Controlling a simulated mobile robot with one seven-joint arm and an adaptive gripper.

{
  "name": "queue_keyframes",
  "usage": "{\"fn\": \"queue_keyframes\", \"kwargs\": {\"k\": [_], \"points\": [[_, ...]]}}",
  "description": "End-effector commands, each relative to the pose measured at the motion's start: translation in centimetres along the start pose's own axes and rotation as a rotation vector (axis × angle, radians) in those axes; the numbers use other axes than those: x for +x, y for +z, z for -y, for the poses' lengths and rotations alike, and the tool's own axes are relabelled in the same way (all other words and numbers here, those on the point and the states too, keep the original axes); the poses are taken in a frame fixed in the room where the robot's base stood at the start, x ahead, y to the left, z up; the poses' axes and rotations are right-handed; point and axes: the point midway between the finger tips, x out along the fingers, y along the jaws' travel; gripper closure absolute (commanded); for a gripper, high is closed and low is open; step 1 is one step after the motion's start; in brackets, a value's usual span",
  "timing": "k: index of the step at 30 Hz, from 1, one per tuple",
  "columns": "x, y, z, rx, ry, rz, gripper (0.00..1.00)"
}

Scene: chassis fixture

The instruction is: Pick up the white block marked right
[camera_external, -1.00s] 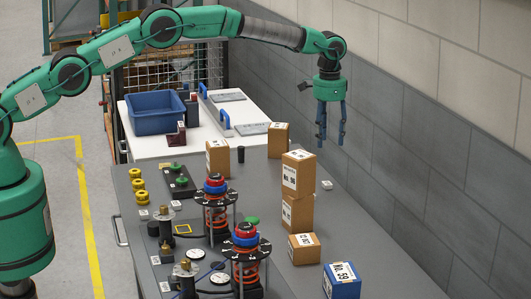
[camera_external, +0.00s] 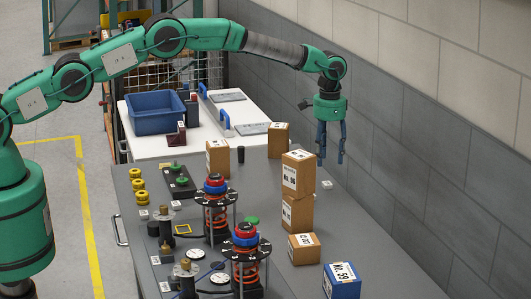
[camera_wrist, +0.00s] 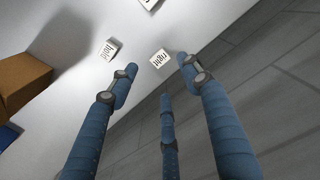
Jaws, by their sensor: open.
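The white block marked right (camera_wrist: 160,58) lies on the grey surface in the wrist view, just beyond and between my fingertips, apart from them. A second small white block with dark lettering (camera_wrist: 111,47) lies to its left. My gripper (camera_external: 331,158) points down, open and empty, above the right edge of the table. One small white block (camera_external: 327,185) shows below it in the external view. Its lettering is too small to read there, so I cannot tell which of the two it is.
Stacked brown boxes (camera_external: 298,175) stand left of and nearer than my gripper, with another box (camera_external: 304,249) in front. A blue box (camera_external: 342,281) sits at the near edge. A grey wall (camera_external: 420,170) runs along the right. Spring fixtures (camera_external: 216,215) fill the table's middle.

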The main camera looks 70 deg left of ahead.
Motion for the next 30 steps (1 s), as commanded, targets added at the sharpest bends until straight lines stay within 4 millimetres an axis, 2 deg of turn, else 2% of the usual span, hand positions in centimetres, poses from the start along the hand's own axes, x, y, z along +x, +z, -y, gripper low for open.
{"fn": "queue_keyframes", "kwargs": {"k": [6,22,30], "points": [[2.5,0.0,0.0,0.000,0.000,0.001,0.52],[3.3,0.0,0.0,0.000,0.000,0.000,0.52],[5.5,-0.1,-0.1,0.000,0.000,0.001,0.52]]}}
